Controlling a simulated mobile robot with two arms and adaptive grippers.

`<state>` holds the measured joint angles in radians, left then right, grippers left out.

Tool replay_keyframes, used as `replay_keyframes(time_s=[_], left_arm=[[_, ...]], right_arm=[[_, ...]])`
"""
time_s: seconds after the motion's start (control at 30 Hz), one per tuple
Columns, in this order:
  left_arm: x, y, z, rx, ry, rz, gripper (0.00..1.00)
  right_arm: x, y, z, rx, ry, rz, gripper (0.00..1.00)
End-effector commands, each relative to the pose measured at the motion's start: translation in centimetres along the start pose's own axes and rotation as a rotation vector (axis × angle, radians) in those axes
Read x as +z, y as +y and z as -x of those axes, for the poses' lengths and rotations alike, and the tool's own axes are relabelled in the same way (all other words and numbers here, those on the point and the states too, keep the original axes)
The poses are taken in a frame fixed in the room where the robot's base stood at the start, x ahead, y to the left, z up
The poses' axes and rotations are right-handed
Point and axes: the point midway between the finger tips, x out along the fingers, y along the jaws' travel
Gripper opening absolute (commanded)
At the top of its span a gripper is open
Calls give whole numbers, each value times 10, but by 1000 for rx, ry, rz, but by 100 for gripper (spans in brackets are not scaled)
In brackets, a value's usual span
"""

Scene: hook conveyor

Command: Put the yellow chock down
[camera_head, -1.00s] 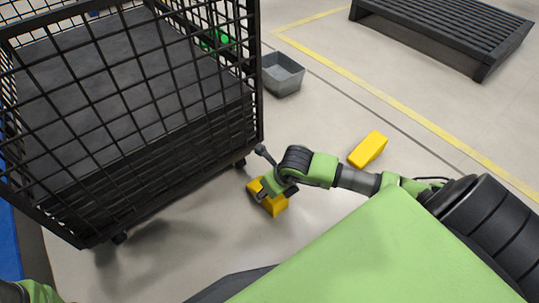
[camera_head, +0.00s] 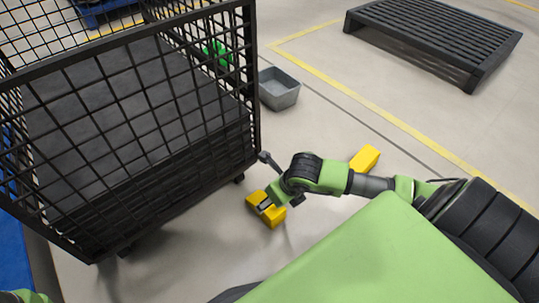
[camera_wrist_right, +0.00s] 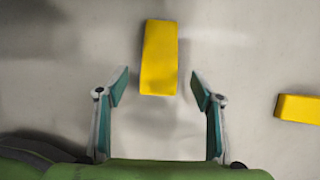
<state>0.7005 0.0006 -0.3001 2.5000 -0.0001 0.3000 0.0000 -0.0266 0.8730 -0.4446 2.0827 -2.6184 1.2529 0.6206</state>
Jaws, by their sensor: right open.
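One yellow chock (camera_head: 271,217) lies on the floor beside the lower right corner of the mesh cart. It also shows in the right wrist view (camera_wrist_right: 160,57), lying flat on the floor. My right gripper (camera_wrist_right: 159,80) is open, with its two fingertips apart on either side of the chock's near end and a gap on both sides. In the head view my right gripper (camera_head: 281,201) is above the chock and partly covers it. A second yellow chock (camera_head: 365,158) lies on the floor farther right, partly behind my right arm. My left gripper is out of view.
The black mesh cart (camera_head: 130,34) on casters stands at the left, close to the first chock. A grey bin (camera_head: 279,90) is on the floor beside it. A black slatted pallet (camera_head: 430,35) lies at the upper right. Floor between bin and pallet is clear.

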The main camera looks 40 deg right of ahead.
Motion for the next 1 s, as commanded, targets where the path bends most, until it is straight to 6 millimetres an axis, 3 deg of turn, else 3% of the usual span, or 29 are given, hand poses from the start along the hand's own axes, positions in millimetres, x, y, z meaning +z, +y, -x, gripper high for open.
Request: replay_keyframes(time_s=[0.03, 0.2, 0.57, 0.67, 0.77, 0.87, 0.9, 0.97, 1.0], left_arm=[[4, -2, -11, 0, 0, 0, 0], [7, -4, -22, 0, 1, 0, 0], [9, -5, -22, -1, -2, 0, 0], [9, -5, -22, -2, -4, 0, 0], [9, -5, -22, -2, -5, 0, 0], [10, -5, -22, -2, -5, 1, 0], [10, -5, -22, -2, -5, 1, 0], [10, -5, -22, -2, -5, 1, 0], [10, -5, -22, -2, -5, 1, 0]], right_arm=[[2, 0, 15, -1, 1, 1, 61], [1, 0, 35, -1, 1, 0, 61], [0, 0, 41, 0, 1, -1, 61], [4, 13, 43, 40, -5, -6, 61], [20, 56, 54, 179, -28, -21, 61], [48, 129, 87, 425, -72, -38, 61], [61, 161, 107, 540, -95, -45, 61], [81, 206, 146, 720, -134, -51, 61], [93, 233, 176, 836, -160, -54, 61]])
